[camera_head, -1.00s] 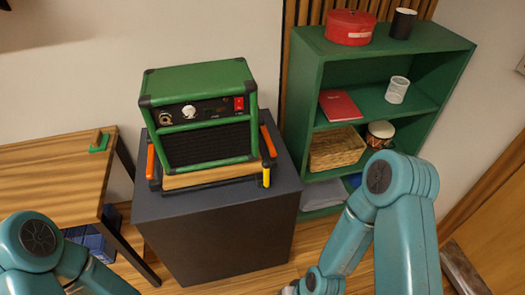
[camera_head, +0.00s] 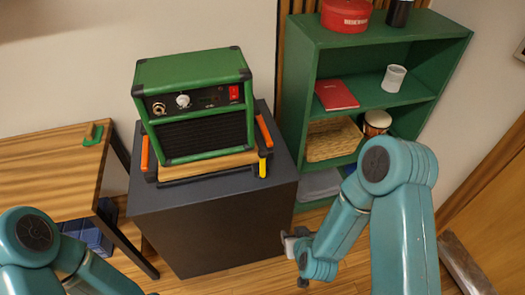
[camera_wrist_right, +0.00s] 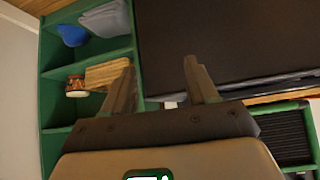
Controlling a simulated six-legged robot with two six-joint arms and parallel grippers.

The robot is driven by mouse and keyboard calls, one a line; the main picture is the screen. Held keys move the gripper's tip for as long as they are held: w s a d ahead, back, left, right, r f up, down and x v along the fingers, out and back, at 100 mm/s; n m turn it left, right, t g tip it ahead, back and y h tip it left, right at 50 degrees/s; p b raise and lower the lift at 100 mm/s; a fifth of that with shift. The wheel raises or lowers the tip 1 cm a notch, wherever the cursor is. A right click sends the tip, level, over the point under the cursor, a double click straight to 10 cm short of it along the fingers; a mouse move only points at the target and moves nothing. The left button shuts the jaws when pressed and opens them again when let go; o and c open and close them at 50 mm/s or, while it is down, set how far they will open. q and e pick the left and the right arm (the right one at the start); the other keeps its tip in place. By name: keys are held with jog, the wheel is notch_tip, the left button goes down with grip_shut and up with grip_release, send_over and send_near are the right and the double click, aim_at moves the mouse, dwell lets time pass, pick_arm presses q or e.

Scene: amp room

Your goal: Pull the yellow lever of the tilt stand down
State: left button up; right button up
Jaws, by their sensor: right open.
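The yellow lever (camera_head: 263,167) is a short upright bar at the front right corner of the tilt stand (camera_head: 205,172). The stand has a wooden board and orange bars at its sides, and it sits on a dark grey box (camera_head: 215,215). A green amp (camera_head: 195,105) rests on the stand. My right gripper (camera_head: 290,245) is beside the box's right side, lower than the lever and apart from it. In the right wrist view the gripper (camera_wrist_right: 160,72) shows its two fingers spread with nothing between them. The lever cannot be made out there. My left gripper is out of view.
A green shelf (camera_head: 440,45) with a red tin (camera_head: 345,16), a red book (camera_head: 336,95), a white cup (camera_head: 393,78) and a basket (camera_head: 333,140) stands right of the box. A wooden table (camera_head: 50,175) is at the left. Floor is free between box and right arm.

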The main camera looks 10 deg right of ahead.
aim_at(263, 164)
jog(key=w+r+t+h+b, duration=0.4)
jog(key=w+r+t+b, duration=0.2)
jog(key=w+r, duration=0.15)
jog(key=w+a+r+n+t+y+b, duration=0.1)
jog(key=a+r+t+b, duration=0.2)
jog(key=a+r, duration=0.4)
pick_arm(q)
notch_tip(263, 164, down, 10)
jog(key=shift+p, duration=0.35)
pick_arm(e)
jog(key=x, duration=1.5)
jog(key=shift+w+a+f, duration=0.15)
jog(key=shift+w+f, duration=0.05)
jog(key=shift+w, duration=0.05)
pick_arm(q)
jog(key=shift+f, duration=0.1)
pick_arm(e)
grip_shut()
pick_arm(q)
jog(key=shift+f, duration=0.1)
